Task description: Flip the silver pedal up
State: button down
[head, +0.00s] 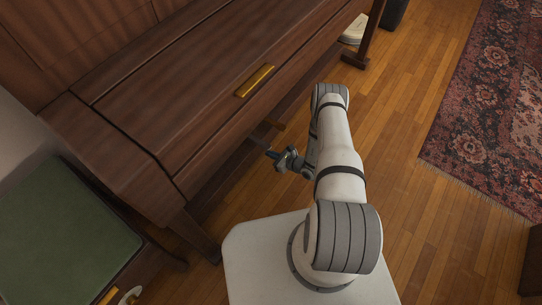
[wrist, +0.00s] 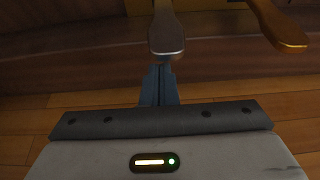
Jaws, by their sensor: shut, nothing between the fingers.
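The silver pedal (wrist: 167,38) shows in the wrist view at the top centre, its rounded end towards me, reaching out from the dark wooden base of the piano. My gripper (wrist: 160,72) is shut and empty, with its fingertips right at the end of the silver pedal in the picture. I cannot tell whether they touch it or sit just under it. In the head view my gripper (head: 262,147) is low beside the piano (head: 190,75), under its front edge. The silver pedal is not clearly made out there.
A brass pedal (wrist: 283,32) is to the right of the silver one. A green-topped bench (head: 60,225) stands at the left. A patterned rug (head: 490,100) lies on the right. A pale object (head: 354,30) is on the floor at the back. Wooden floor right of my arm is clear.

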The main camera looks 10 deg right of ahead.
jog(key=f, duration=0.1)
jog(key=f+b, duration=0.2)
jog(key=shift+s+a+f, duration=0.15)
jog(key=shift+s+f, duration=0.1)
jog(key=p+v, duration=0.4)
jog(key=v, duration=0.6)
jog(key=shift+r, duration=0.3)
jog(key=shift+s, duration=0.15)
